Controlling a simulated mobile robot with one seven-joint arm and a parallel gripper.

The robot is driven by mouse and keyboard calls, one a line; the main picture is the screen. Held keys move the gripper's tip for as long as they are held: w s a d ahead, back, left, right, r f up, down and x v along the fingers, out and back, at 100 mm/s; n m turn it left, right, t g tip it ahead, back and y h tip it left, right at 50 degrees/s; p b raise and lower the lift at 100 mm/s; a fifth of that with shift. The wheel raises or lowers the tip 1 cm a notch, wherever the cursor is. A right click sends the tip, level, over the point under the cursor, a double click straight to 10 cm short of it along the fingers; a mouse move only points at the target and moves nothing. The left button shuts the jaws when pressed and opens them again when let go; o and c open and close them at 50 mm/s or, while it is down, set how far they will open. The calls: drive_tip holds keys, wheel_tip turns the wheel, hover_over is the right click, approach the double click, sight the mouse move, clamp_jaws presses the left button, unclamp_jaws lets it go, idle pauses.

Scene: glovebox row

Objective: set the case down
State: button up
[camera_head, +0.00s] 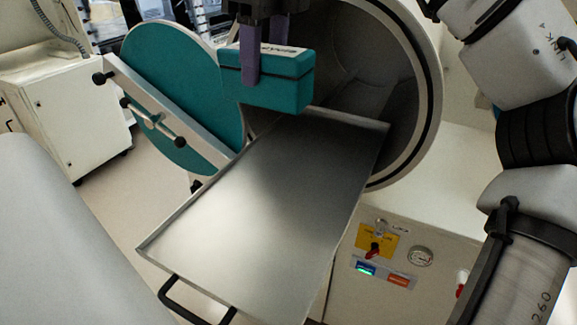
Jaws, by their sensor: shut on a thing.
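A teal case (278,92) with a pale label on its top hangs in my gripper (262,60) at the top middle. The purple fingers are shut on it, one in front and one partly behind. The case is above the far left end of a metal tray (250,220), near the round chamber opening. It looks held clear of the tray, though the exact gap cannot be told. The bare tray top shows no other object on it. The case's underside is hidden.
The tray slides out of a round chamber (425,85) with a dark seal. Its teal door (190,65) with a metal bar stands open at left. A black handle (185,305) is at the tray's near end. A control panel (385,270) is below right, a white cabinet (75,110) far left.

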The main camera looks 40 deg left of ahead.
wheel_tip(320, 180, down, 20)
drive_tip(key=shift+f+b, duration=0.1)
drive_tip(key=shift+b, duration=1.05)
drive_tip(key=o, duration=1.1)
drive_tip(key=r, duration=0.4)
drive_tip(key=d+r, duration=0.1)
drive_tip(key=r, duration=0.7)
drive_tip(key=shift+w+d+r, duration=0.15)
drive_tip(key=shift+d, duration=0.1)
